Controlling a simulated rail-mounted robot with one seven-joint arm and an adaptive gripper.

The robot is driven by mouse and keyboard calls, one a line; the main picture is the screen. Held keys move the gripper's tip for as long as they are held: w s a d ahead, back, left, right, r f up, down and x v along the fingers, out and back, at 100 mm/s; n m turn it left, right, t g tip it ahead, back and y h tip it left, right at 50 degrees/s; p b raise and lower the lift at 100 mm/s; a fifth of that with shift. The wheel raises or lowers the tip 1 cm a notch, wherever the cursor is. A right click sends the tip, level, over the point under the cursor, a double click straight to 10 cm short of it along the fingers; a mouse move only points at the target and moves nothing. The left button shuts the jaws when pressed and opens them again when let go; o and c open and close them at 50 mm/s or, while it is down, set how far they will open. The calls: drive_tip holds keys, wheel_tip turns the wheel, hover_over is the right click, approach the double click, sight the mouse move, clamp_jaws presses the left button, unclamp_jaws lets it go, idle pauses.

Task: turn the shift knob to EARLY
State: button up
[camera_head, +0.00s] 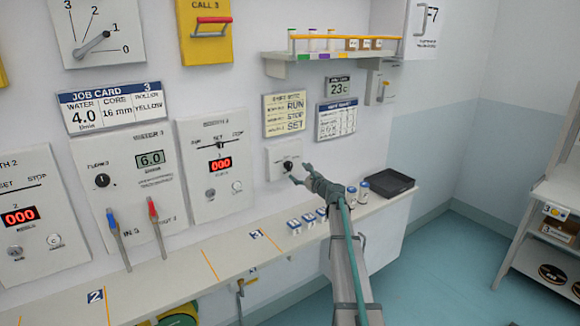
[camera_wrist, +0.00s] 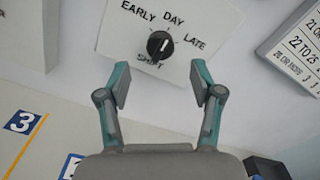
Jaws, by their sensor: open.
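The shift knob (camera_wrist: 160,45) is a round black knob on a white plate (camera_wrist: 118,35) marked EARLY, DAY, LATE and SHIFT. Its pale mark seems to lean up and right, roughly toward DAY, but it is small. In the head view the knob (camera_head: 288,166) sits on its wall plate (camera_head: 275,172) above the shelf. My gripper (camera_wrist: 160,82) is open and empty, with its two fingers spread below the knob in the wrist view. In the head view my gripper (camera_head: 300,174) is just right of the knob. No contact shows.
Below the plate, the shelf (camera_head: 190,258) carries several small blue-and-white items (camera_head: 308,219), jars (camera_head: 363,189) and a black tray (camera_head: 387,183). A white panel with a red 000 display (camera_head: 220,165) is at the left. A chart (camera_head: 337,119) hangs above right.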

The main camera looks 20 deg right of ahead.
sight(290, 167)
drive_tip(key=w, duration=0.2)
drive_tip(key=w+p, duration=0.1)
drive_tip(key=w, duration=0.1)
drive_tip(key=w+a+p, duration=0.1)
drive_tip(key=w, duration=0.1)
drive_tip(key=shift+r, duration=0.1)
drive_tip(key=shift+w+a, duration=0.1)
drive_tip(key=shift+w, duration=0.5)
drive_tip(key=c, duration=1.1)
drive_tip(key=shift+f, duration=0.2)
drive_tip(key=shift+c, duration=0.2)
drive_tip(key=shift+b, duration=0.4)
